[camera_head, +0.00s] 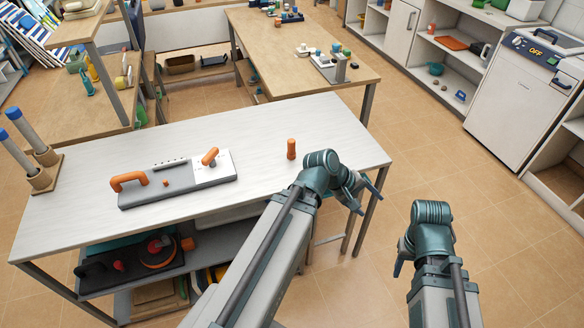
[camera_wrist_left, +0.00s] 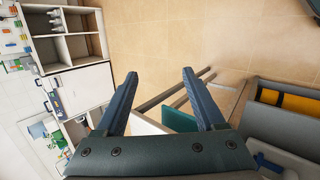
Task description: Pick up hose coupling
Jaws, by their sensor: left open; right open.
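A small upright orange piece (camera_head: 291,149), which looks like the hose coupling, stands on the light-topped table (camera_head: 260,118), left of my left gripper. My left gripper (camera_head: 366,190) is by the table's right end, apart from the orange piece. In the left wrist view its two blue fingers (camera_wrist_left: 158,72) are spread with nothing between them. The orange piece cannot be made out in that view. My right gripper (camera_head: 399,258) is low at the right, off the table, partly hidden behind its own wrist; no held object shows.
A grey board with an orange handle (camera_head: 178,190) lies on the table's left half. A stand with blue-tipped posts (camera_head: 44,179) is at the far left. The shelf below holds tools (camera_head: 150,252). A wooden table (camera_head: 290,58) stands behind. Floor at the right is clear.

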